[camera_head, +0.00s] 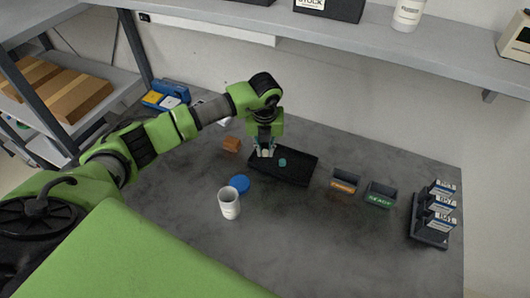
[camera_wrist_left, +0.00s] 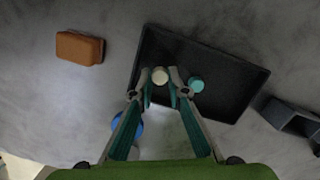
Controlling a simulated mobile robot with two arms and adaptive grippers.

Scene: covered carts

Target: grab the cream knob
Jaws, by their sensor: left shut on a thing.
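The cream knob (camera_wrist_left: 160,75) is small and round and sits between the fingertips of my left gripper (camera_wrist_left: 162,92) in the left wrist view, over the left part of the black tray (camera_wrist_left: 232,62). My left gripper (camera_head: 265,152) points down over the left part of the tray (camera_head: 297,172) in the head view, shut on the knob. Whether the knob touches the tray I cannot tell. A teal knob (camera_head: 282,162) lies in the tray just right of the gripper; it also shows in the left wrist view (camera_wrist_left: 196,84). My right gripper is not in view.
A brown block (camera_head: 231,144) lies left of the tray. A blue disc (camera_head: 239,183) and a white cup (camera_head: 229,204) stand in front. Two small bins, one orange-labelled (camera_head: 344,182) and one green-labelled (camera_head: 381,195), and a dark rack (camera_head: 430,222) stand right. The table's front right is clear.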

